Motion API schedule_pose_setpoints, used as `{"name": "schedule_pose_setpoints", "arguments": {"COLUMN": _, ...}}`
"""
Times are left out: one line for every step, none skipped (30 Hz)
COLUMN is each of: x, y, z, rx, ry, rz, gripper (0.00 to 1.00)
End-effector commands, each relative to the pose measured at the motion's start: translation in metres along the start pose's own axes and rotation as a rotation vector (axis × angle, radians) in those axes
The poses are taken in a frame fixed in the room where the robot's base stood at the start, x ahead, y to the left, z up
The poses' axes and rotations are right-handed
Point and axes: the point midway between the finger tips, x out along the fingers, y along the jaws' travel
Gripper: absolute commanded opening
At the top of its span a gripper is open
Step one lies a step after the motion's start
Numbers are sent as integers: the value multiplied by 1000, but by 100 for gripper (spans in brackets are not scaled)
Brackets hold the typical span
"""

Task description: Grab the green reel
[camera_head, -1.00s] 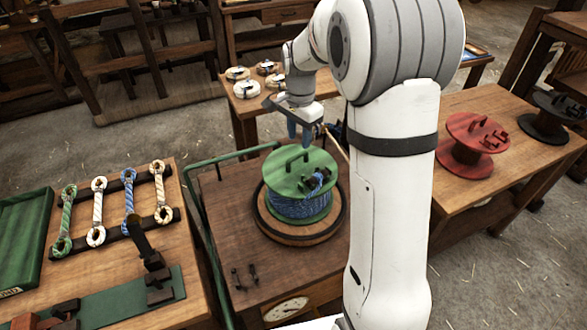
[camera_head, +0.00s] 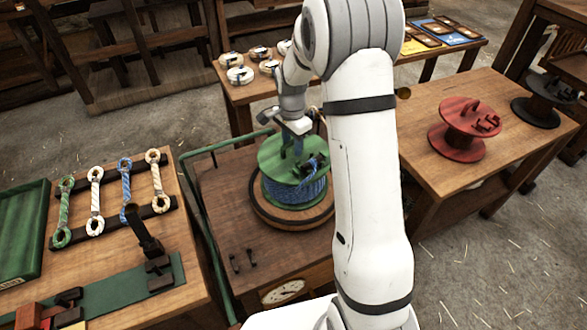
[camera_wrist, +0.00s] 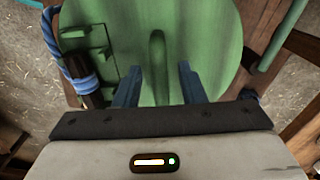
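The green reel (camera_head: 272,163), wound with blue rope, stands upright on a round wooden turntable (camera_head: 262,212). In the wrist view its green top disc (camera_wrist: 215,45) fills the middle, with a raised upright handle (camera_wrist: 157,60) and a bracket on the left beside a blue rope end. My gripper (camera_wrist: 158,85) is open, its two blue fingers on either side of the handle with a gap on both sides. In the head view my gripper (camera_head: 291,148) is right over the reel's top disc. Its fingers partly hide the handle there, and I cannot tell how deep they reach.
The turntable sits on a wooden cart with a green rail (camera_head: 196,185). A red reel (camera_head: 464,125) and a black reel (camera_head: 545,100) stand on the right table. Rope samples (camera_head: 126,190) lie on the left table. White coils (camera_head: 240,76) are on the back table.

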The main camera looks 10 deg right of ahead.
Motion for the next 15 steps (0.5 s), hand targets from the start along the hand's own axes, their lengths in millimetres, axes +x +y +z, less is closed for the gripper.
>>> {"name": "schedule_pose_setpoints", "arguments": {"x": 0, "y": 0, "z": 0, "rx": 0, "ry": 0, "rz": 0, "gripper": 37}}
{"name": "schedule_pose_setpoints", "arguments": {"x": 0, "y": 0, "z": 0, "rx": -1, "ry": 0, "rz": 0, "gripper": 37}}
{"name": "schedule_pose_setpoints", "arguments": {"x": 0, "y": 0, "z": 0, "rx": -1, "ry": 0, "rz": 0, "gripper": 35}}
{"name": "schedule_pose_setpoints", "arguments": {"x": 0, "y": 0, "z": 0, "rx": -1, "ry": 0, "rz": 0, "gripper": 33}}
{"name": "schedule_pose_setpoints", "arguments": {"x": 0, "y": 0, "z": 0, "rx": -1, "ry": 0, "rz": 0, "gripper": 30}}
{"name": "schedule_pose_setpoints", "arguments": {"x": 0, "y": 0, "z": 0, "rx": -1, "ry": 0, "rz": 0, "gripper": 27}}
{"name": "schedule_pose_setpoints", "arguments": {"x": 0, "y": 0, "z": 0, "rx": -1, "ry": 0, "rz": 0, "gripper": 24}}
{"name": "schedule_pose_setpoints", "arguments": {"x": 0, "y": 0, "z": 0, "rx": -1, "ry": 0, "rz": 0, "gripper": 22}}
{"name": "schedule_pose_setpoints", "arguments": {"x": 0, "y": 0, "z": 0, "rx": -1, "ry": 0, "rz": 0, "gripper": 19}}
{"name": "schedule_pose_setpoints", "arguments": {"x": 0, "y": 0, "z": 0, "rx": -1, "ry": 0, "rz": 0, "gripper": 16}}
{"name": "schedule_pose_setpoints", "arguments": {"x": 0, "y": 0, "z": 0, "rx": -1, "ry": 0, "rz": 0, "gripper": 14}}
{"name": "schedule_pose_setpoints", "arguments": {"x": 0, "y": 0, "z": 0, "rx": -1, "ry": 0, "rz": 0, "gripper": 10}}
{"name": "schedule_pose_setpoints", "arguments": {"x": 0, "y": 0, "z": 0, "rx": -1, "ry": 0, "rz": 0, "gripper": 8}}
{"name": "schedule_pose_setpoints", "arguments": {"x": 0, "y": 0, "z": 1, "rx": -1, "ry": 0, "rz": 0, "gripper": 6}}
{"name": "schedule_pose_setpoints", "arguments": {"x": 0, "y": 0, "z": 1, "rx": -1, "ry": 0, "rz": 0, "gripper": 2}}
